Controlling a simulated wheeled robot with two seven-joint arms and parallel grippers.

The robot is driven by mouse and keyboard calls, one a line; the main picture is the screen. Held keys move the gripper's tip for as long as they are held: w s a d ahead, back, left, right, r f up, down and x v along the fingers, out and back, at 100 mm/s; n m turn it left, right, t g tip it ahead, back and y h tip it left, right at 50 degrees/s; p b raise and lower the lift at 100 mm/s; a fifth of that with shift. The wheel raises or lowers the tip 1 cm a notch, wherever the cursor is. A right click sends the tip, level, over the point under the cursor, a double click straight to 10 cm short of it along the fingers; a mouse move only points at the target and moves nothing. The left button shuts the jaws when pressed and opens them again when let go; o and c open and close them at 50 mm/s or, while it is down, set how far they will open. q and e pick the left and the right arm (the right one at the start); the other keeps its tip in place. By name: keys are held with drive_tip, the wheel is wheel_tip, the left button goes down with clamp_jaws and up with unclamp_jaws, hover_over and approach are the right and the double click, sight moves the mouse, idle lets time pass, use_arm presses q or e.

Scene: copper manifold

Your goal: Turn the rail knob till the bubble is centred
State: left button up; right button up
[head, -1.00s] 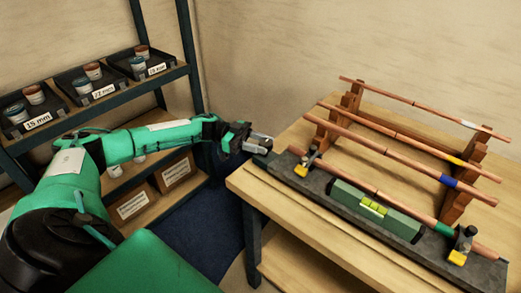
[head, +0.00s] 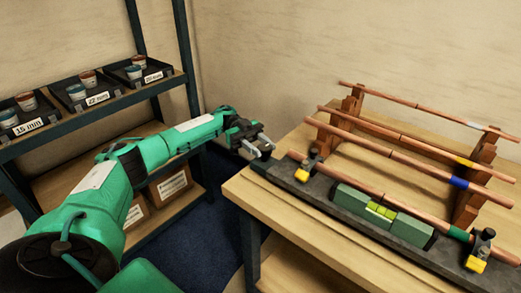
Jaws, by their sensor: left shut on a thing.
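A dark grey rail (head: 322,189) lies along the front of the wooden bench. A green spirit level (head: 409,229) with a yellow-green vial (head: 381,211) sits along it, in front of a copper pipe. The bubble is too small to place surely. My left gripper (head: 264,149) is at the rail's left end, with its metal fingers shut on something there. This looks like the rail knob, but the fingers hide it. My right gripper is out of view.
Two yellow-and-black clamps, left (head: 303,174) and right (head: 476,263), stand on the rail. A wooden rack (head: 471,189) holds several copper pipes behind it. Shelves (head: 146,91) with labelled trays stand at the left. Dark floor lies between shelves and bench.

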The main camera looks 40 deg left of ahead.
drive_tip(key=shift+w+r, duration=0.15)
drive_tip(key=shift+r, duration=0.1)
use_arm(q)
drive_tip(key=o, duration=1)
drive_tip(key=shift+r, duration=0.1)
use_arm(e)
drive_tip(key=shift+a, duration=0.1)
